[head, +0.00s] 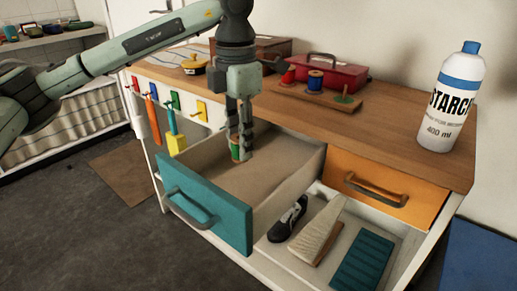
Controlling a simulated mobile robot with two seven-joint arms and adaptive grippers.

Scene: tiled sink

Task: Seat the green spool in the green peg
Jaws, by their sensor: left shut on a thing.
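My left gripper (241,148) points down inside the open teal-fronted drawer. It is shut on the green spool (235,153), which is partly hidden by the fingers. I cannot tell whether the spool touches the drawer floor. The wooden peg board (317,97) lies on the worktop to the right, further back. It carries a red spool (289,75), a blue spool (315,80) and, at its right end, the bare green peg (345,95). My right gripper is not in view.
The drawer (210,217) stands pulled out, its walls around the gripper. A red box (333,73) sits behind the board. A starch bottle (452,100) stands at the worktop's right. The orange drawer (385,190) is shut. The worktop front of the board is clear.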

